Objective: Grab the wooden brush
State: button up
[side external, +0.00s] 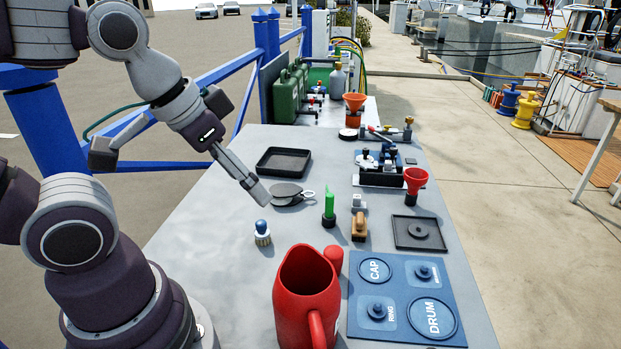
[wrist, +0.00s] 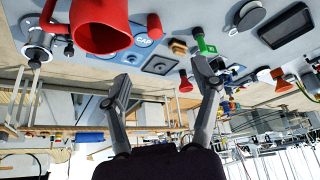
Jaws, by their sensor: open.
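The wooden brush (side external: 359,228) is a small brown block with a rounded grip on the grey table, right of the green upright piece. In the wrist view, the wooden brush (wrist: 178,46) shows small near the top, between the finger lines. My gripper (side external: 262,193) is above the table, left of the brush and close to the round grey pan in the picture. Its fingers in the wrist view (wrist: 162,85) are spread apart with nothing between them. The gripper is clear of the brush.
A red jug (side external: 304,300) stands in front. A blue-topped bristle brush (side external: 262,233) is left of the green piece (side external: 329,207). A blue panel (side external: 405,300), black trays (side external: 284,161), a red funnel (side external: 415,181) and the grey pan (side external: 287,194) surround the area. Bare tabletop lies at left.

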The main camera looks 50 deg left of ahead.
jog(key=n+g+y, duration=0.2)
jog(key=n+y, duration=0.1)
jog(key=n, duration=0.6)
send_over(360, 228)
jog(key=s+d, duration=0.2)
jog(key=d, duration=0.2)
notch_tip(360, 228, down, 11)
jog(key=x, duration=0.3)
jog(key=a+x, duration=0.1)
jog(key=x, duration=0.3)
jog(key=s+x, duration=0.1)
jog(key=x, duration=0.2)
jog(key=shift+a+f, duration=0.2)
jog(key=shift+a, duration=0.1)
grip_shut()
